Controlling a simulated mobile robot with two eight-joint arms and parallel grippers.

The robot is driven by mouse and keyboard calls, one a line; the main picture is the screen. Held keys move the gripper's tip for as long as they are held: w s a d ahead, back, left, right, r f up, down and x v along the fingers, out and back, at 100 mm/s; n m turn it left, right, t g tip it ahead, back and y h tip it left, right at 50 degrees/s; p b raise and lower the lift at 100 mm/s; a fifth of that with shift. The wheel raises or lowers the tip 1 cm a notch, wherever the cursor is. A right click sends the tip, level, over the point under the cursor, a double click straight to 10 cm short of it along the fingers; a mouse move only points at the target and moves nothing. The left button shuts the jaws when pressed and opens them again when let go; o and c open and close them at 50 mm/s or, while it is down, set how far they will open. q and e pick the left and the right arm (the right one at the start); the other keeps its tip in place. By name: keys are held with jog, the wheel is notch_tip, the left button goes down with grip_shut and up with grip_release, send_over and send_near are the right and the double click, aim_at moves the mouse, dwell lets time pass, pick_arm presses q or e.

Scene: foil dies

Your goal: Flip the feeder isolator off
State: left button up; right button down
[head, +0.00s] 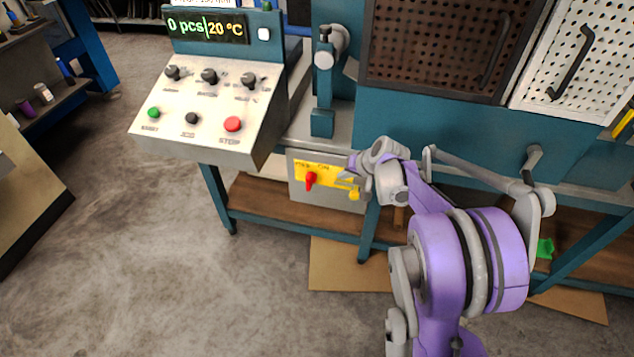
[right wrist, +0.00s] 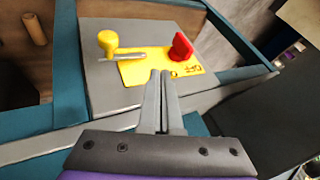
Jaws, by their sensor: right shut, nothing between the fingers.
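The isolator is a grey box (head: 292,186) under the machine's bench, and its face also shows in the right wrist view (right wrist: 105,95). It carries a yellow plate (head: 326,172) with dark lettering too small to read surely. A red handle (head: 310,180) stands on the plate's left in the head view. A yellow knob (head: 354,194) on a short grey rod sits at the plate's other end. In the right wrist view the knob (right wrist: 108,41) is left and the red handle (right wrist: 181,46) right. My right gripper (right wrist: 160,74) is shut and empty, its tips by the plate between them.
A sloped control panel (head: 206,117) with knobs and buttons stands above left of the box. Teal bench legs (head: 368,232) and a wooden lower shelf (head: 270,205) surround the box. Cardboard (head: 345,265) lies on the floor below.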

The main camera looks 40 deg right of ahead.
aim_at(309, 182)
pick_arm(q)
jog(key=f+b, duration=0.2)
jog(key=f, duration=0.1)
jog(key=f+b, duration=0.1)
jog(key=b, duration=0.1)
jog(key=shift+w+f, duration=0.15)
jog(key=shift+w, duration=0.15)
pick_arm(e)
jog(key=w+a+f, duration=0.1)
jog(key=w+f, duration=0.1)
jog(key=w, duration=0.1)
jog(key=w+a+f, duration=0.1)
jog(key=w+f, duration=0.2)
jog(key=w+a+f, duration=0.1)
jog(key=w+f, duration=0.2)
